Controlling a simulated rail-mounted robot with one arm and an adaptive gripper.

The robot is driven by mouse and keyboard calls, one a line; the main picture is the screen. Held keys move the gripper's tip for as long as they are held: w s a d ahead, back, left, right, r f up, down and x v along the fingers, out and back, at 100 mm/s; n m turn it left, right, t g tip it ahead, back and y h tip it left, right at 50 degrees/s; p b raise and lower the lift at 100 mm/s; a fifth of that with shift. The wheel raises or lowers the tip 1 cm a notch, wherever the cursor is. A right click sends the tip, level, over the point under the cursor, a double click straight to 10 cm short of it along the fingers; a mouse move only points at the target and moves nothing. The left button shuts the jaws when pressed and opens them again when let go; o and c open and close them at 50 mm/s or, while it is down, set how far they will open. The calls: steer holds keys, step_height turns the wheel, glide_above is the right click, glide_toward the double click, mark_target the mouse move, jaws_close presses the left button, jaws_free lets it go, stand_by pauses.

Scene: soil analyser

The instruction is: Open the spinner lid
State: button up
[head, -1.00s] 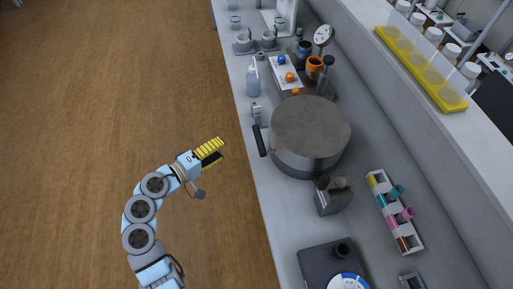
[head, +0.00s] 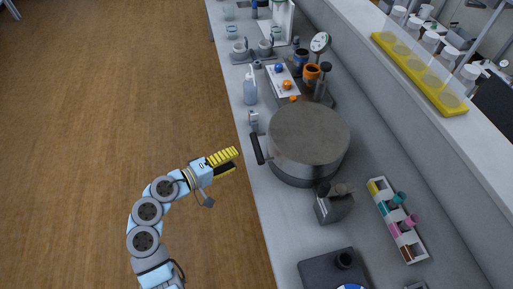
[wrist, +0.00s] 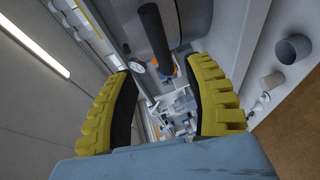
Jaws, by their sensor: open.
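The spinner (head: 306,160) is a large round grey metal drum on the counter, its flat lid (head: 308,134) lying closed on top. A black handle (head: 257,149) sticks out from its left side, over the counter's front edge. My gripper (head: 238,160) is open and empty, just left of the handle and apart from it. In the wrist view the yellow-padded fingers (wrist: 165,100) are spread, and the black handle (wrist: 154,38) shows beyond and between them near the top.
The counter (head: 262,210) runs along the right of the floor. A wash bottle (head: 250,88) and a small dispenser (head: 254,121) stand behind the handle. A grey device (head: 331,206) and a rack of coloured vials (head: 398,222) stand nearer. The floor at left is free.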

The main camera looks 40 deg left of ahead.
mark_target(256, 148)
steer(key=x, duration=0.9)
steer(key=shift+w+f+b, duration=0.1)
steer(key=shift+w+b, duration=0.15)
steer(key=shift+b, duration=0.1)
jaws_close()
